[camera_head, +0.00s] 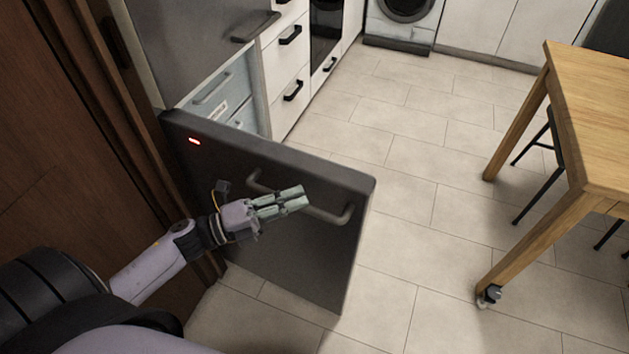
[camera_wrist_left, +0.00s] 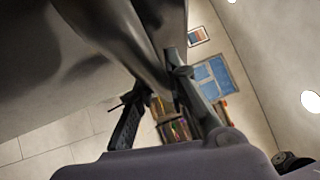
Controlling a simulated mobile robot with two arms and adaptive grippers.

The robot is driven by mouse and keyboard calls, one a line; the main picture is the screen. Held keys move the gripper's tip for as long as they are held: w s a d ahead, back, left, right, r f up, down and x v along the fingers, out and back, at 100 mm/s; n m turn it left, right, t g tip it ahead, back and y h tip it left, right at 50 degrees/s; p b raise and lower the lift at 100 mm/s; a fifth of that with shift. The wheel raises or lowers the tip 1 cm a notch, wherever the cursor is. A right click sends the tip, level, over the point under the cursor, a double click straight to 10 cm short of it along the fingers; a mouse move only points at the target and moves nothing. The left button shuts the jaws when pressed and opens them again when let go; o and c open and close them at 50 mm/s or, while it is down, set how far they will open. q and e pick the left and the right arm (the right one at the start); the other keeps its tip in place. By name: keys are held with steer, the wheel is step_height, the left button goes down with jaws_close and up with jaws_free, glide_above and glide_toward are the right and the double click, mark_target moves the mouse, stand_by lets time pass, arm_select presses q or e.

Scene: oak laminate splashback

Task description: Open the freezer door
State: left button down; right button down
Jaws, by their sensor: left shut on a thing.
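The freezer door (camera_head: 300,260) is a dark grey panel with a small red light. In the head view it stands swung well out from the cabinet, its handle side facing me. Its bar handle (camera_head: 335,216) runs along the upper part. My left gripper (camera_head: 290,199) is shut on the handle, its fingers covering the handle's middle. In the left wrist view the handle (camera_wrist_left: 145,45) runs down between the fingers of the left gripper (camera_wrist_left: 160,100). Pale freezer drawers (camera_head: 222,92) show behind the open door. My right gripper is not in view.
A grey upper fridge door (camera_head: 195,45) is closed above the freezer. A brown wooden panel (camera_head: 50,130) is close on the left. White drawers (camera_head: 287,80) line the back. A wooden table (camera_head: 590,100) stands at right. Tiled floor (camera_head: 420,150) between door and table is clear.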

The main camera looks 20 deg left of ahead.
arm_select(q)
steer(key=s+a+m+g+h, duration=0.2)
steer(key=s+g, duration=0.1)
steer(key=s, duration=0.4)
steer(key=s+a+m+g+h, duration=0.2)
steer(key=s+a+g, duration=0.1)
steer(key=s, duration=0.3)
steer(key=shift+s+a, duration=0.2)
steer(key=shift+s, duration=0.15)
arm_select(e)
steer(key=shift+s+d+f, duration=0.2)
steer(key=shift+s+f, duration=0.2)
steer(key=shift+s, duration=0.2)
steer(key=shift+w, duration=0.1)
arm_select(q)
steer(key=c, duration=1.9)
jaws_free()
steer(key=shift+s+a, duration=0.1)
steer(key=shift+c, duration=0.2)
steer(key=shift+o, duration=1.2)
steer(key=shift+s+a, duration=0.2)
steer(key=shift+o, duration=0.7)
steer(key=shift+w+d, duration=0.15)
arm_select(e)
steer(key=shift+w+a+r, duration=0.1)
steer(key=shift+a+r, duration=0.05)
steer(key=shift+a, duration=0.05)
